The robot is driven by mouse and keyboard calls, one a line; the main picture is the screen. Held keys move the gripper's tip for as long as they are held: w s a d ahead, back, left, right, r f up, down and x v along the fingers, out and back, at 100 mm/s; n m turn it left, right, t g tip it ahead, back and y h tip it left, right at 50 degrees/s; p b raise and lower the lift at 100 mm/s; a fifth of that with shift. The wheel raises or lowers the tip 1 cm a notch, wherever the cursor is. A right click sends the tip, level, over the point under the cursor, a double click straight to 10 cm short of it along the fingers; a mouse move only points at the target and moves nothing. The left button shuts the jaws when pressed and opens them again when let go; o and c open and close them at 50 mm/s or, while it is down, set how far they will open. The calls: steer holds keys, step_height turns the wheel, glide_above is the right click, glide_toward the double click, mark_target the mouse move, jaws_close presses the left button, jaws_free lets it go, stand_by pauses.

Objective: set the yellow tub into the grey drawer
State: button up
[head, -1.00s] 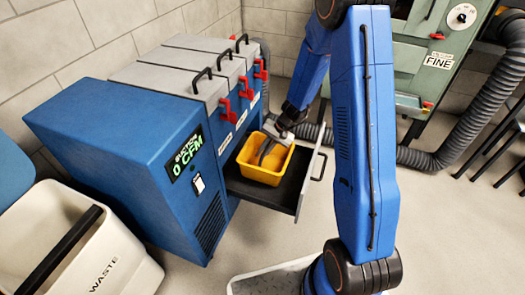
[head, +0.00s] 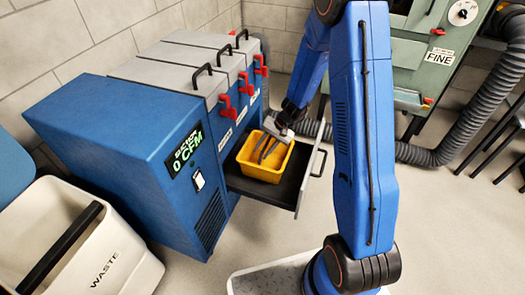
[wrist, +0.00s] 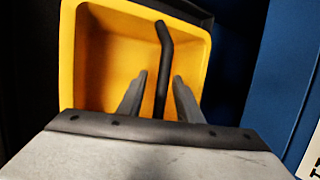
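The yellow tub (head: 278,168) sits upright inside the pulled-out grey drawer (head: 311,172), on its dark floor. In the wrist view the yellow tub (wrist: 100,55) fills the upper middle, with a black bent bar, apparently its handle, (wrist: 163,45) across it. My gripper (head: 267,148) reaches down over the tub from the back right. The tub's underside is hidden.
The blue cabinet (head: 120,150) with red latches stands left of the drawer. A white waste bin (head: 110,265) is at the lower left. A green machine (head: 435,60) and grey hose (head: 480,110) are at the right. Floor right of the drawer is clear.

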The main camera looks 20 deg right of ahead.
steer(key=a+r+v, duration=0.1)
steer(key=a+v, duration=0.1)
steer(key=v, duration=1.9)
steer(key=shift+d+r, duration=0.15)
steer(key=shift+r, duration=0.25)
steer(key=shift+w, duration=0.1)
